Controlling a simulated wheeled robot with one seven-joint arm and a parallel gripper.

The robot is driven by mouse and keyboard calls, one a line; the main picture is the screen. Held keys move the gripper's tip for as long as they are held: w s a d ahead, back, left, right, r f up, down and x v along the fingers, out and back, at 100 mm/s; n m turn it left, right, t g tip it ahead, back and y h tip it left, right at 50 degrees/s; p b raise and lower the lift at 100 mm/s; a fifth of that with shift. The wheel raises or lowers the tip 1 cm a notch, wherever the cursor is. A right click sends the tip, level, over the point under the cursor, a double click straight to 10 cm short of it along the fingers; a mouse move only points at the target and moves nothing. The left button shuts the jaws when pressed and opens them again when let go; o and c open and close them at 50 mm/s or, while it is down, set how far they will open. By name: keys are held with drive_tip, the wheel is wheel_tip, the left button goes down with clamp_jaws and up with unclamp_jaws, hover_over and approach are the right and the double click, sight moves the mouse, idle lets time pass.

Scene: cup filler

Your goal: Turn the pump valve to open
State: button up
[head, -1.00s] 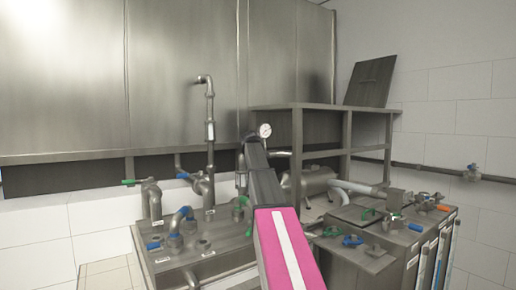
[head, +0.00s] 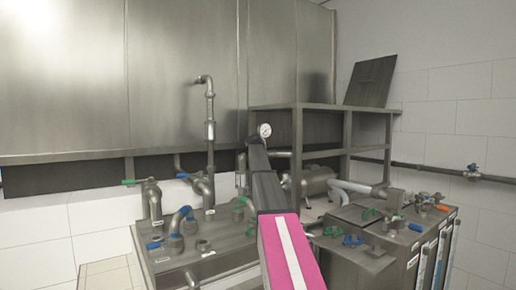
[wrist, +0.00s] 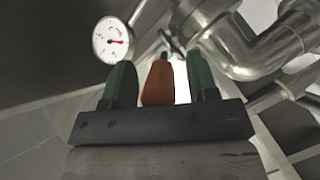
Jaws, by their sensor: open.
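In the wrist view, my gripper (wrist: 161,84) is open, with a green finger on each side of an orange handle (wrist: 158,84). The handle appears to be the pump valve's.
A round pressure gauge (wrist: 113,40) is close to the left finger, and it also shows in the head view (head: 264,130). Shiny bent pipes (wrist: 235,45) crowd the right side. A metal frame (head: 297,150) stands right of my arm. Valves with blue handles (head: 352,240) are at the lower right.

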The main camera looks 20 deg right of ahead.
clamp_jaws()
drive_tip(key=shift+a+h, duration=0.2)
drive_tip(key=shift+h, duration=0.1)
drive_tip(key=w+a+m+g+h, duration=0.2)
drive_tip(key=m+g, duration=0.1)
drive_tip(key=w+a+m+g+h, duration=0.1)
drive_tip(key=a+m+g+h, duration=0.2)
drive_tip(key=m+g, duration=0.1)
drive_tip(key=w+a+m+g+h, duration=0.2)
drive_tip(key=m+g+h, duration=0.1)
drive_tip(key=g, duration=0.1)
drive_tip(key=shift+w+a+r+m, duration=0.1)
drive_tip(key=shift+w+a+m, duration=0.1)
drive_tip(key=shift+w+m, duration=0.15)
drive_tip(key=shift+w+a+m+g, duration=0.25)
drive_tip(key=shift+w+m+g, duration=0.2)
drive_tip(key=shift+m+g, duration=0.45)
drive_tip(key=shift+w+a+m+g, duration=0.2)
drive_tip(key=shift+w+m+g, duration=0.3)
drive_tip(key=shift+g, duration=0.6)
